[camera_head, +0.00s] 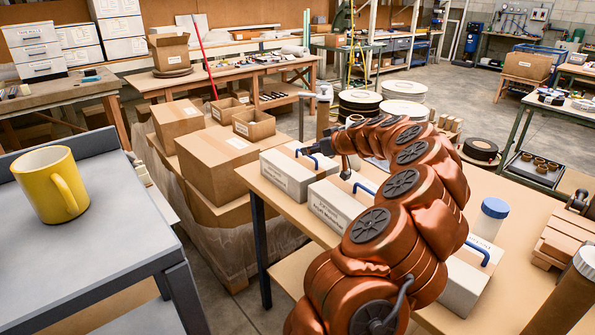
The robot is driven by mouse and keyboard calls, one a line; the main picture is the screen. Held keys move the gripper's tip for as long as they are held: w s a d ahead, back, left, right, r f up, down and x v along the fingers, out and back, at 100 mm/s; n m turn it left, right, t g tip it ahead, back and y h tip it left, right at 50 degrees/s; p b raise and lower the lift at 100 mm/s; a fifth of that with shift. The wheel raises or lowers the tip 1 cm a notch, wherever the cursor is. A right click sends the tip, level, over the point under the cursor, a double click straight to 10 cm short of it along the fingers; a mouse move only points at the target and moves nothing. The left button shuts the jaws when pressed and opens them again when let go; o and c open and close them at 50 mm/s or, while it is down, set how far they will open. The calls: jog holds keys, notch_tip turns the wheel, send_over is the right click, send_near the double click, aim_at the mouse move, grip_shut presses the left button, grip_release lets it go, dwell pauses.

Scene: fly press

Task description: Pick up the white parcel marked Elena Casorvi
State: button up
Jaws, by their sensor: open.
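Three white parcels with blue handles are on the light wooden table (257,178): a far-left one (290,176), a middle one (330,211) and a near-right one (462,287) partly hidden by my arm. The far-left and middle parcels bear black print on their front sides, too small to read surely, so I cannot tell which is marked Elena Casorvi. My gripper (343,168) is open, over the far-left and middle parcels near their handles. It seems to hold nothing; whether it touches a parcel is unclear.
A blue-capped white bottle (490,219) stands right of my arm. Brown cartons (217,165) sit on a pallet left of the table. A grey bench (110,240) with a yellow mug (50,184) fills the left foreground. Wooden blocks (568,237) lie at the right.

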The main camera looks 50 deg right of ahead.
aim_at(298, 164)
jog(key=shift+w+f, duration=0.35)
jog(key=shift+w, duration=0.3)
jog(key=shift+w+d+f+p, duration=0.1)
jog(key=shift+w+d+p, duration=0.25)
jog(key=shift+w+p, duration=0.35)
jog(key=shift+p+x, duration=0.35)
jog(key=shift+x, duration=1.5)
jog(key=shift+d, duration=0.1)
jog(key=shift+c, duration=0.3)
grip_shut()
